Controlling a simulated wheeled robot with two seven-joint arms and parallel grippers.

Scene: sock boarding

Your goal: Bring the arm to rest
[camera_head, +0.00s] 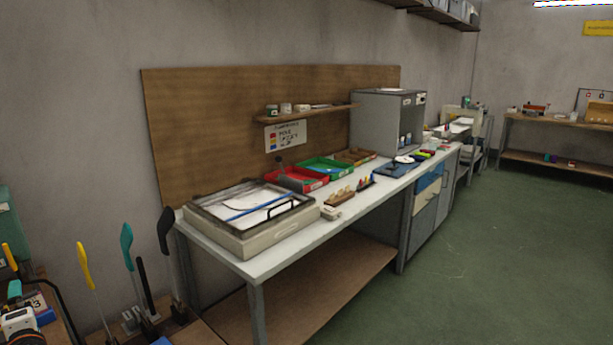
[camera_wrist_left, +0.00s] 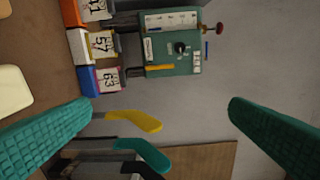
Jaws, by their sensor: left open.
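My left gripper (camera_wrist_left: 160,112) is open. Its two green ribbed fingers stand wide apart in the left wrist view, with nothing held between them. A yellow foot-shaped board (camera_wrist_left: 135,122), a teal one (camera_wrist_left: 143,153) and a black one (camera_wrist_left: 140,170) show beyond the gap. In the head view the yellow board (camera_head: 84,265), teal board (camera_head: 127,246) and black board (camera_head: 165,232) stand upright at lower left. Part of what looks like my left wrist shows at the bottom left corner there. My right gripper is not in view.
A green box with a red knob (camera_wrist_left: 175,50) and numbered blocks (camera_wrist_left: 100,45) are near my left gripper. A workbench (camera_head: 290,248) carries a framed tray (camera_head: 245,238), red bin (camera_head: 297,181) and green bin (camera_head: 325,169). Green floor (camera_head: 480,260) is clear at right.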

